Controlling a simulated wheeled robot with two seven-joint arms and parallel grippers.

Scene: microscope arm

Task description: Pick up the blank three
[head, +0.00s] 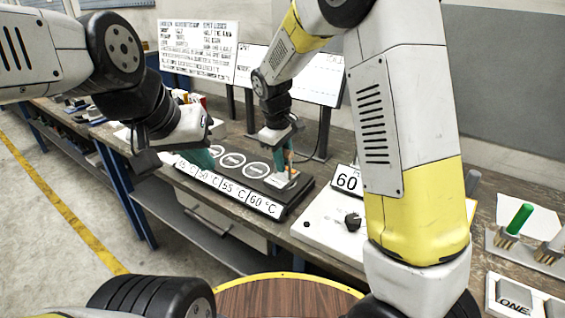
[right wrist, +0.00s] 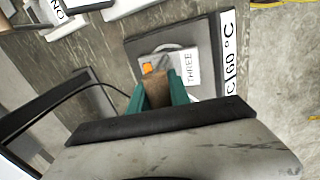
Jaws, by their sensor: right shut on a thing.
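The blank three is a pale piece marked "THREE" (right wrist: 190,66), with a small orange patch and a brown upright part between my fingers. It is at the 60 °C end of the black plate (head: 262,207), and shows as a white piece in the head view (head: 284,181). My right gripper (head: 285,164) is shut on it from above; its green fingers in the right wrist view (right wrist: 160,82) close on the brown part. My left gripper (head: 203,158) is over the plate's left part; its finger gap is not clear.
White rings mark the plate's other places (head: 232,160). A white box with a dark knob and a "60" display (head: 346,180) stands to the right. A rack with a green-capped piece (head: 520,219) and a "ONE" block (head: 514,298) are further right. Text boards (head: 197,52) stand behind.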

